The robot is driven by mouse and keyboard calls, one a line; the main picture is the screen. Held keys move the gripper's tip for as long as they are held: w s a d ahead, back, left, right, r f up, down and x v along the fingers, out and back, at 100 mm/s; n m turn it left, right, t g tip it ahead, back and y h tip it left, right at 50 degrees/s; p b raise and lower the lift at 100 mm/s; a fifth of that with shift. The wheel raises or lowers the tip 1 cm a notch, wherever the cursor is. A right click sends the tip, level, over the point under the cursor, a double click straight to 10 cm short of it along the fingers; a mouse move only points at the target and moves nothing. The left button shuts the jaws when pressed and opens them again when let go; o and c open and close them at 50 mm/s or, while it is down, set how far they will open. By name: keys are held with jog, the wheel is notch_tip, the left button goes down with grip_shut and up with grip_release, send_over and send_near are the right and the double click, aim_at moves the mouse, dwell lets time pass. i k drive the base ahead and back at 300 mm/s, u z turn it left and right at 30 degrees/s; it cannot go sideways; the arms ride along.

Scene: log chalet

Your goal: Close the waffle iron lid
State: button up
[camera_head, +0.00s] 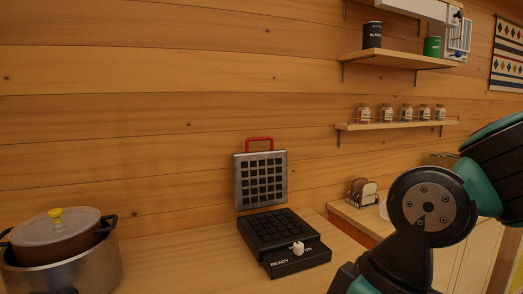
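The waffle iron (280,238) stands on the wooden counter near the wall, its black grid plate facing up. A white knob (298,248) and the word "READY" show on its front. Its lid (261,180) stands upright, open, at the back of the base, with a grid on its inner face and a red handle (259,144) on top. My arm is at the right, in front of and to the right of the waffle iron. My gripper is not in view.
A large pot (75,272) with a brown lidded pot (58,235) in it stands at the left. Wall shelves with cans and spice jars (387,114) hang at the upper right. A toast rack (361,191) stands on the right counter. Counter between pot and iron is clear.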

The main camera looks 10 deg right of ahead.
aim_at(259, 178)
jog(key=z, duration=0.05)
jog(key=k, duration=0.4)
jog(key=z, duration=1.25)
jog(key=i, duration=0.75)
jog(key=u, duration=1)
jog(key=i, duration=0.55)
jog(key=u, duration=0.65)
